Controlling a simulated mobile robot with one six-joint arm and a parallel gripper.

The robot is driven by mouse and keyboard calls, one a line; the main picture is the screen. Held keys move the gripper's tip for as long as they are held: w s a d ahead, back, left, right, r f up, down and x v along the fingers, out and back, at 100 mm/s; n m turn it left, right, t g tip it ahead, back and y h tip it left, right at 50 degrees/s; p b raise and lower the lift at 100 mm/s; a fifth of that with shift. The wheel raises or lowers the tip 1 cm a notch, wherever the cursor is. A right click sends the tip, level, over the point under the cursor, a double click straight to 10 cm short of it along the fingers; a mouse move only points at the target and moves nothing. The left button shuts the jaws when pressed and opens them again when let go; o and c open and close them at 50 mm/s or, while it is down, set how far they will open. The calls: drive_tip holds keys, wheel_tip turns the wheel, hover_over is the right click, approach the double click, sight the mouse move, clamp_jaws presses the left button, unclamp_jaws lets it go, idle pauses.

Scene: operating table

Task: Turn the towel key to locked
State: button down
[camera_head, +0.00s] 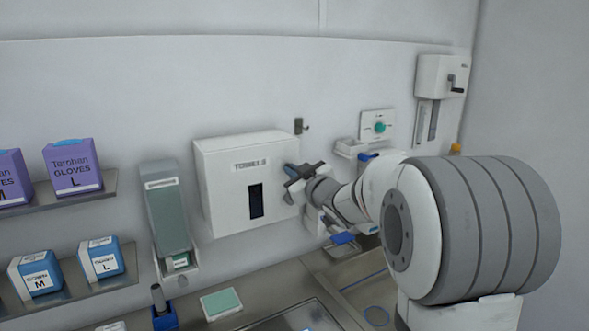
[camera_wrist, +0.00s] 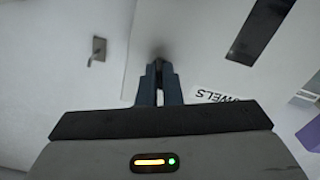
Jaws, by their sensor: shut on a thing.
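The white towel dispenser (camera_head: 225,190) hangs on the wall, with a TOWELS label and a dark slot in its front.
A wall hook (camera_head: 301,126) is just right of the dispenser; it also shows in the wrist view (camera_wrist: 98,50). A grey-green dispenser (camera_head: 170,222) hangs to the left, beside shelves of glove boxes (camera_head: 73,167). A plate with a green knob (camera_head: 379,127) is farther right. A steel counter lies below.

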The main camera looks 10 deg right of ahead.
drive_tip(key=m+p, duration=0.1)
drive_tip(key=m, duration=0.3)
idle(0.6)
drive_tip(key=c, duration=1.6)
unclamp_jaws()
drive_tip(key=b+v, duration=0.1)
drive_tip(key=v, duration=0.7)
drive_tip(key=shift+b, duration=0.3)
drive_tip(key=shift+w, duration=0.1)
